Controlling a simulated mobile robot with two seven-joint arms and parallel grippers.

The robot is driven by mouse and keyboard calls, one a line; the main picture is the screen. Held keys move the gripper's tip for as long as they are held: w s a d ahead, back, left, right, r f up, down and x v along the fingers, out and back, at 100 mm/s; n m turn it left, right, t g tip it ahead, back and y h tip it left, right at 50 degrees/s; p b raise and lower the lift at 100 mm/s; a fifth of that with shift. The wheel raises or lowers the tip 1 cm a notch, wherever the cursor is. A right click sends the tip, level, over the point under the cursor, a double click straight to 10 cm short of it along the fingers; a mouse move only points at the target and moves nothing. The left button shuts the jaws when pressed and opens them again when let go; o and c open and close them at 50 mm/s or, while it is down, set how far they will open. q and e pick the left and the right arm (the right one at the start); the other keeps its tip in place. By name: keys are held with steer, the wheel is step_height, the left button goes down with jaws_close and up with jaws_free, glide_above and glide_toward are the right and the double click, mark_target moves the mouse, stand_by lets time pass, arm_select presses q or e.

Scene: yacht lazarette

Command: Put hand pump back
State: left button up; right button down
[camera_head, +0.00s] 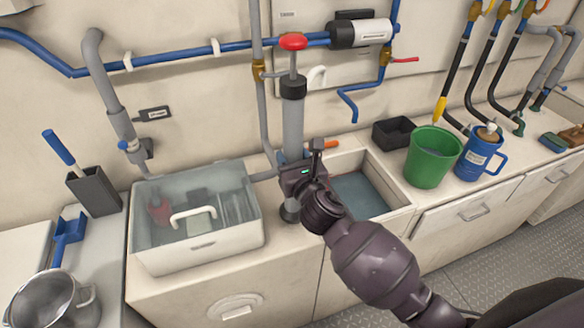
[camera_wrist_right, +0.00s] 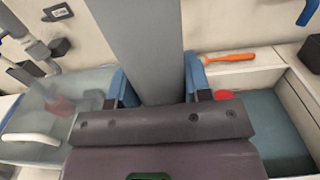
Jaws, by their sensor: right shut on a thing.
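The hand pump (camera_head: 293,118) is a tall grey tube with a black collar and a red knob on top. It stands upright in the head view, between the clear-lidded box and the sink. My right gripper (camera_head: 296,176) is shut around its lower tube and hides part of it. In the right wrist view the grey tube (camera_wrist_right: 142,45) runs between the blue-padded fingers of the gripper (camera_wrist_right: 158,86). The pump's dark foot shows below the gripper; I cannot tell whether it touches the counter. My left gripper is not in view.
A white box with a clear lid (camera_head: 160,262) is left of the pump. The sink (camera_head: 400,212) is right of it, with an orange-handled tool (camera_wrist_right: 230,57) behind. A green bucket (camera_head: 430,160), blue jug (camera_head: 475,160) and black tray (camera_head: 393,133) stand farther right. Pipes line the wall.

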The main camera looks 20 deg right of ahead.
steer(key=shift+f+b, duration=0.35)
steer(key=shift+f, duration=1.1)
steer(key=c, duration=0.6)
jaws_free()
steer(key=shift+f, duration=0.1)
steer(key=shift+o, duration=0.2)
steer(key=s, duration=1.2)
steer(key=shift+d+r, duration=0.2)
steer(key=shift+d, duration=0.05)
